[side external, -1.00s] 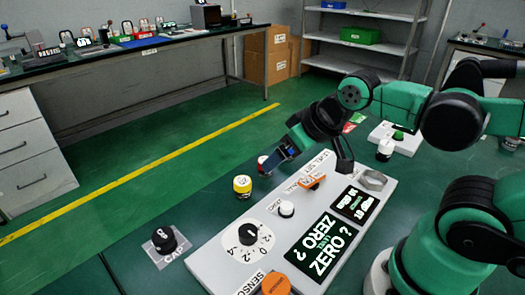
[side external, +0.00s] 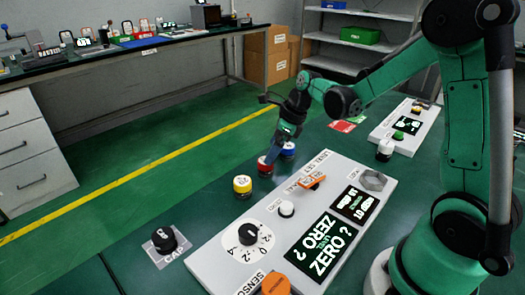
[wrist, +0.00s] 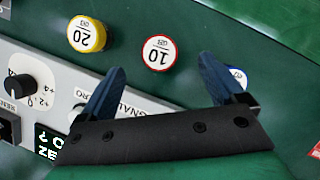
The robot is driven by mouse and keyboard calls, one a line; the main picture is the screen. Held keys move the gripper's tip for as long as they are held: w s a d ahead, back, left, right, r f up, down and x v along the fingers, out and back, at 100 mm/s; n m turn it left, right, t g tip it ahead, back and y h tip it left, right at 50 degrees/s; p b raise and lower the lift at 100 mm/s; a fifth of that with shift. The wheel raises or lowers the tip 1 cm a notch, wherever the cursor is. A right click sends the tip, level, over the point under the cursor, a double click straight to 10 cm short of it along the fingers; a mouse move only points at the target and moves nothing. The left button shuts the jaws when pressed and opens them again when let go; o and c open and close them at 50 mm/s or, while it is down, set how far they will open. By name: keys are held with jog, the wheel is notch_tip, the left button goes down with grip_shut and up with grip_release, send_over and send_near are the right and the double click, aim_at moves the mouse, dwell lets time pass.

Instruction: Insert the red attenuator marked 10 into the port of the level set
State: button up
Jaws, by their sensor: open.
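The red attenuator marked 10 (wrist: 158,53) shows its white top in the wrist view, just ahead of and between my fingertips. In the side view the red attenuator (side external: 265,166) stands on the green bench beside the grey instrument panel. My gripper (wrist: 163,82) is open and empty, its two blue fingers spread; in the side view my gripper (side external: 270,153) is low, close to the red attenuator. I cannot tell whether a finger touches it. The grey panel (side external: 220,262) carries a knob, screens and an orange lever. The level set's port is not clearly identifiable.
A blue one (wrist: 238,76) is partly hidden behind my right finger. A black cap (side external: 165,239) sits on its plate at the front left. A second instrument (side external: 408,126) stands farther back.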

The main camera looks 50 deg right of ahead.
aim_at(265, 168)
jog(key=shift+x, duration=2.55)
grip_shut()
